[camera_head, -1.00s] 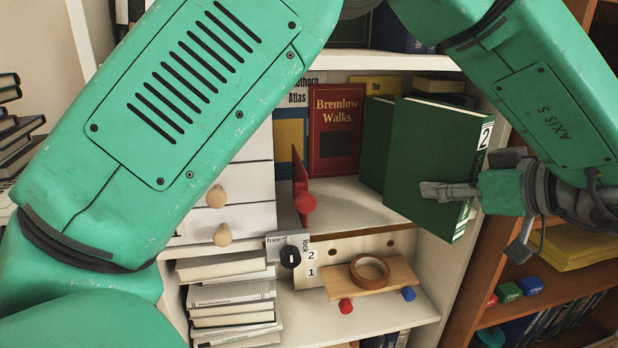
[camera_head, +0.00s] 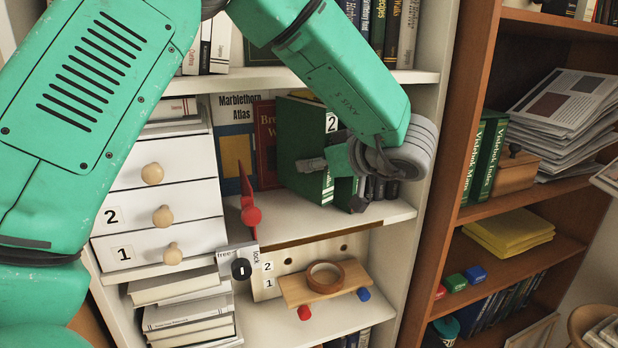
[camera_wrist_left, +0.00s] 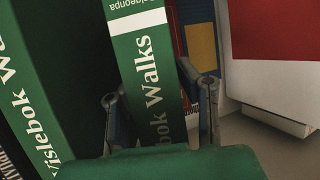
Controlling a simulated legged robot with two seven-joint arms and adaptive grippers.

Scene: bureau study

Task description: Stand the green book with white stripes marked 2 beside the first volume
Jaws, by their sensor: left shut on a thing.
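The green book (camera_head: 303,140) with white stripes and a "2" label is upright in the shelf bay, its spine facing out. My left gripper (camera_head: 331,163) is shut on it; in the left wrist view the fingers (camera_wrist_left: 160,105) straddle the striped spine (camera_wrist_left: 142,60). Another green book (camera_head: 346,189) stands just right of it, partly hidden by my gripper; its lettered spine (camera_wrist_left: 45,95) shows in the left wrist view, with a dark narrow gap between them. Whether the held book's base touches the shelf I cannot tell. My right gripper is not in view.
A red book (camera_head: 265,140) and Marblethorn Atlas (camera_head: 236,135) stand to the left. Dark books (camera_head: 378,189) stand to the right. The shelf front (camera_head: 310,217) is clear. White drawers (camera_head: 160,205) flank the bay.

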